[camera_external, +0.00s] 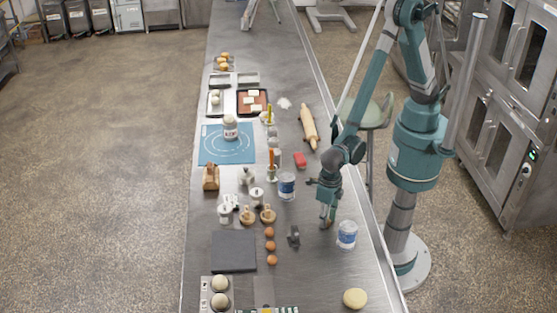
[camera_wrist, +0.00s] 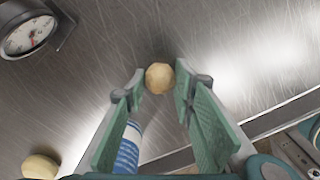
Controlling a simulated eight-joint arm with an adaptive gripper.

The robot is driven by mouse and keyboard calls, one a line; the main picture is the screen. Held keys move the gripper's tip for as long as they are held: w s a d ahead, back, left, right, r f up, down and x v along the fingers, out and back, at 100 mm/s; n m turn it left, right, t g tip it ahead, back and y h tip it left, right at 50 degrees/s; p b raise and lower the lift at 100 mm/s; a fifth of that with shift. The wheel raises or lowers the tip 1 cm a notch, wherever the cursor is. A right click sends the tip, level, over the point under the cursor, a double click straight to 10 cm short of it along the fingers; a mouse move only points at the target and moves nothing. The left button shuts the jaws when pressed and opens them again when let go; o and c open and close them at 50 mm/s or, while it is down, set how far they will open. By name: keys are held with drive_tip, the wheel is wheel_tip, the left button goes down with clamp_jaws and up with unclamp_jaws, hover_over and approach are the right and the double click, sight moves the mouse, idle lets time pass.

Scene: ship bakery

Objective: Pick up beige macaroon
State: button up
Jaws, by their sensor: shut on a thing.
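The beige macaroon (camera_wrist: 159,78) is a small round pale piece. In the wrist view it sits between the tips of my gripper's green fingers (camera_wrist: 160,84), which are closed on it from both sides. In the external view my gripper (camera_external: 327,217) points down, low at the right side of the steel counter. The macaroon is mostly hidden there by the fingers. I cannot tell clearly whether it touches the counter.
A blue-and-white tub (camera_external: 347,236) stands close right of my gripper, and another tub (camera_external: 287,187) to its left. A dial gauge (camera_wrist: 30,35) is nearby. A larger pale bun (camera_external: 355,298) lies near the front. Brown eggs (camera_external: 270,246) lie further left.

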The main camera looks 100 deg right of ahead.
drive_tip(key=shift+r, duration=0.1)
drive_tip(key=shift+r+b, duration=0.55)
drive_tip(key=shift+r, duration=4.3)
